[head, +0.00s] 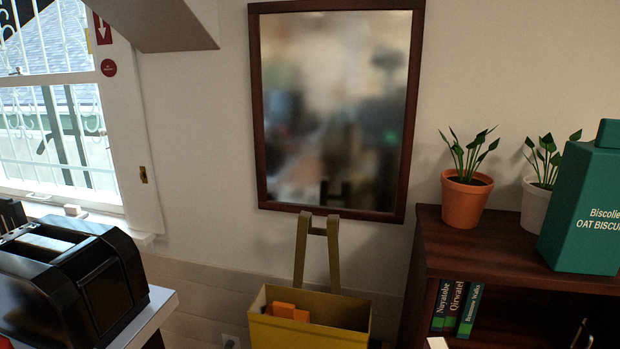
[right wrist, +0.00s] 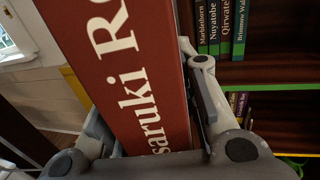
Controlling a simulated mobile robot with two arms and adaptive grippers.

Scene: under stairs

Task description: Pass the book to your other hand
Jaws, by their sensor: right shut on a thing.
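A reddish-brown book (right wrist: 122,62) with large white lettering fills the middle of the right wrist view, running up out of the top of the picture. My right gripper (right wrist: 143,90) is shut on it, with one grey finger on each side. The book's far end is cut off by the picture edge. The book cannot be made out in the head view. My left gripper is in neither view.
A yellow bin (head: 262,324) stands at the centre. A black toaster (head: 75,285) sits at the left.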

